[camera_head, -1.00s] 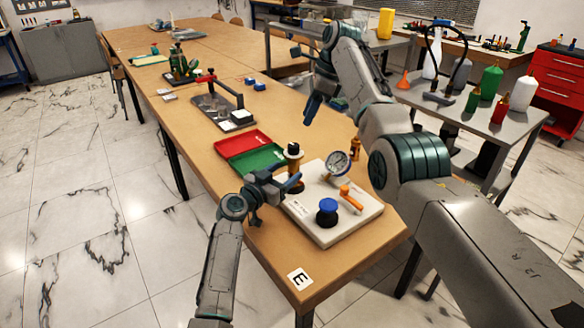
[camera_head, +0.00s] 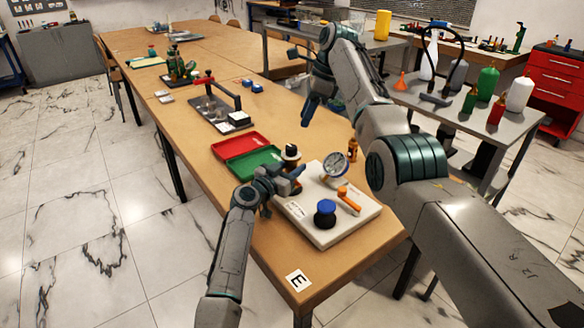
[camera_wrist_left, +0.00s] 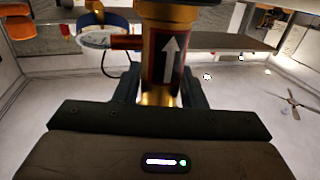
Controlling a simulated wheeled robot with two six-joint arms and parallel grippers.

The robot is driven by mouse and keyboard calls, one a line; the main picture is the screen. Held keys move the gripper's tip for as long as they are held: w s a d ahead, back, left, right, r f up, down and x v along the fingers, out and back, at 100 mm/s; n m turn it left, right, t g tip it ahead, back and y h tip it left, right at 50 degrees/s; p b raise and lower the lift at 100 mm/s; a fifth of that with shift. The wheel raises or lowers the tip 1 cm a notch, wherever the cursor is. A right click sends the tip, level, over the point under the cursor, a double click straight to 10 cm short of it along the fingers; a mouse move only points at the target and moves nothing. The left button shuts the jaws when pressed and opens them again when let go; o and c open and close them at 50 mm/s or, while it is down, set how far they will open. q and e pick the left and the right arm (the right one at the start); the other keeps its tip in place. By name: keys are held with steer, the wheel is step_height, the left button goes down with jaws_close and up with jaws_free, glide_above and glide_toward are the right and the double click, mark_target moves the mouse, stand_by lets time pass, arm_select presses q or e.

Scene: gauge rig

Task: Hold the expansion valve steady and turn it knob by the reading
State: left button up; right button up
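The expansion valve (camera_head: 291,153), with a dark and white knob on top, stands at the rear left of a white base plate (camera_head: 322,238). My left gripper (camera_head: 282,190) is at the valve's near side in the head view, which partly hides its lower body. In the left wrist view the valve body (camera_wrist_left: 168,55), with a white arrow on a dark label, stands between my two open fingers (camera_wrist_left: 160,90); firm contact cannot be seen. A round gauge (camera_head: 335,165) sits beside the valve. My right gripper (camera_head: 310,108) is raised over the table's right edge; its finger gap is unclear.
On the plate are a blue-topped black knob (camera_head: 325,213) and an orange handle (camera_head: 349,197). A red tray (camera_head: 238,144) and a green tray (camera_head: 252,163) lie behind the valve. A small amber bottle (camera_head: 353,149) stands behind the gauge.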

steer(key=o, duration=0.3)
steer(key=shift+o, duration=0.2)
steer(key=shift+w+a+f+n, duration=0.1)
steer(key=shift+w+f+n, duration=0.15)
steer(key=shift+f+n, duration=0.25)
steer(key=n+t+y, duration=1)
steer(key=n+t, duration=0.1)
steer(key=n, duration=1.7)
glide_toward(296, 152)
steer(key=x, duration=1.2)
